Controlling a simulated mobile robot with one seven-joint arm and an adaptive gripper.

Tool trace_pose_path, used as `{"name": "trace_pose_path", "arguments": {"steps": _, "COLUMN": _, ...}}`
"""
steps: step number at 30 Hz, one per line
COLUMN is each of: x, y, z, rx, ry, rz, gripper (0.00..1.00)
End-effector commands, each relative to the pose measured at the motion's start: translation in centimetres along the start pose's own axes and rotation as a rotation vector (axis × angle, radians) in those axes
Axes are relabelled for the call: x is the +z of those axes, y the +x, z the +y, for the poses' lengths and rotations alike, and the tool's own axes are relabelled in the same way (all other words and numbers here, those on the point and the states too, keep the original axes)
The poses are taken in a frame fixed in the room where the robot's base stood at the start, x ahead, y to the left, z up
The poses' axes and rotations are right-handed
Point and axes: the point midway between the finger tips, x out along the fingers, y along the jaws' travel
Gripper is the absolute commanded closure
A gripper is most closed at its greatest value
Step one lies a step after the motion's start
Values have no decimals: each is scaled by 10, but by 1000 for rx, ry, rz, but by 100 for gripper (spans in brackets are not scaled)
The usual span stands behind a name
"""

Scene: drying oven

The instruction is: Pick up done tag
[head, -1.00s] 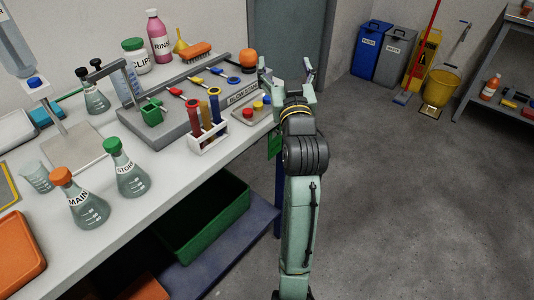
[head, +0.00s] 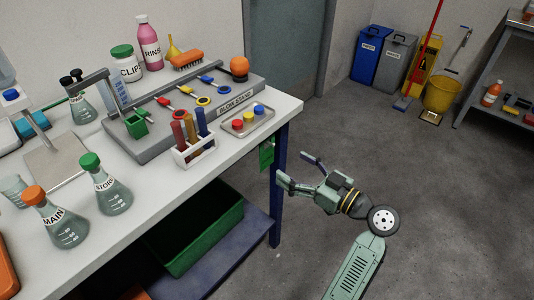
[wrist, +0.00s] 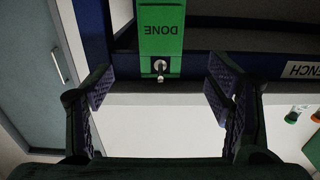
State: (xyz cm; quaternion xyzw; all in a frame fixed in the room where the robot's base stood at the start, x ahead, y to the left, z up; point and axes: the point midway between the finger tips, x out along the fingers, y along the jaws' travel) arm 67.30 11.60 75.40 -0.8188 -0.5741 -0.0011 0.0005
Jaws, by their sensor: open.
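The green done tag (head: 266,154) hangs at the right end of the bench, just below the tabletop edge. In the wrist view the tag (wrist: 162,28) reads DONE upside down and hangs on a small metal hook (wrist: 160,68). My gripper (head: 297,170) is open and empty, to the right of the tag and apart from it. In the wrist view my gripper (wrist: 163,98) has its fingers spread left and right, with the tag and hook between and beyond them.
The white bench top (head: 285,108) holds a tray with coloured buttons (head: 250,121), a test tube rack (head: 196,152) and flasks. A blue bench leg (head: 279,185) stands beside the tag. A green bin (head: 205,240) sits on the lower shelf.

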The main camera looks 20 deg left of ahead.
Motion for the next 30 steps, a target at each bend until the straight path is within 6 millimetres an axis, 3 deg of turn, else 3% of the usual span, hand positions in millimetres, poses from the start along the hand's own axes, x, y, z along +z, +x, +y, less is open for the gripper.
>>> {"name": "trace_pose_path", "arguments": {"steps": 6, "x": -2, "y": 35, "z": -1, "rx": -4, "ry": 1, "rz": -1, "gripper": 27}}
{"name": "trace_pose_path", "arguments": {"steps": 11, "x": -2, "y": 46, "z": -1, "rx": -2, "ry": 1, "rz": -2, "gripper": 27}}
{"name": "trace_pose_path", "arguments": {"steps": 21, "x": -6, "y": 91, "z": -2, "rx": -1, "ry": 1, "rz": -2, "gripper": 27}}
{"name": "trace_pose_path", "arguments": {"steps": 30, "x": -4, "y": 95, "z": -1, "rx": 1, "ry": 1, "rz": -3, "gripper": 27}}
